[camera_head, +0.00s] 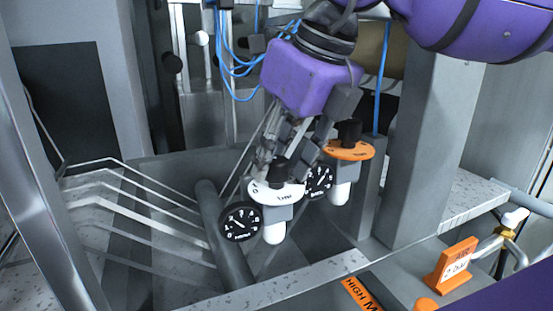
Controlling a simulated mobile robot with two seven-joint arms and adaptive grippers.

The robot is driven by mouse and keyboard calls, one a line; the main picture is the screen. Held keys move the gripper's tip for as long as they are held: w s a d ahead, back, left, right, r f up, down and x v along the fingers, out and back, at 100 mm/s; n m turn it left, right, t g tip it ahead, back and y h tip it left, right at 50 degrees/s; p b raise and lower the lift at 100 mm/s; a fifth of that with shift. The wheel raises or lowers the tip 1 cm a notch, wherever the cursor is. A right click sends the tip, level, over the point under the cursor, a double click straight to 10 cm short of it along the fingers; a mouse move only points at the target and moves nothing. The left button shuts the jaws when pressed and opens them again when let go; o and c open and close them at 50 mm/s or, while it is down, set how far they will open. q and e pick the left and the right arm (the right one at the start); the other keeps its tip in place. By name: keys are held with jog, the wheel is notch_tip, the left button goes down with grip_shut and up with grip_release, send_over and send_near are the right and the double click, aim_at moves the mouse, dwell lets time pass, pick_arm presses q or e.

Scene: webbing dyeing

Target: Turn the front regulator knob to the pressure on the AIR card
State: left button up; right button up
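The front regulator has a black knob (280,173) on a white dial plate (268,195), with a white bowl below. Its round black gauge (240,222) sits to its left; the needle reading is too small to make out surely. My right gripper (275,158) points down from above, with its fingertips at the front knob and partly hiding it. I cannot tell whether the fingers touch or close on the knob. The AIR card (457,267) stands in an orange holder at the lower right; its small print is not legible. My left gripper is not in view.
A second regulator with an orange plate (348,150) and black knob stands close behind, to the right; its gauge (319,181) is partly covered. A grey post (420,150) rises to the right. Several pale webbing strips (140,203) run at the left.

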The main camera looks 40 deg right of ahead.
jog(key=a+v, duration=0.1)
jog(key=v, duration=1)
jog(key=shift+d+r, duration=0.2)
jog(key=shift+d, duration=0.2)
jog(key=shift+s+f, duration=0.1)
jog(key=shift+s, duration=0.05)
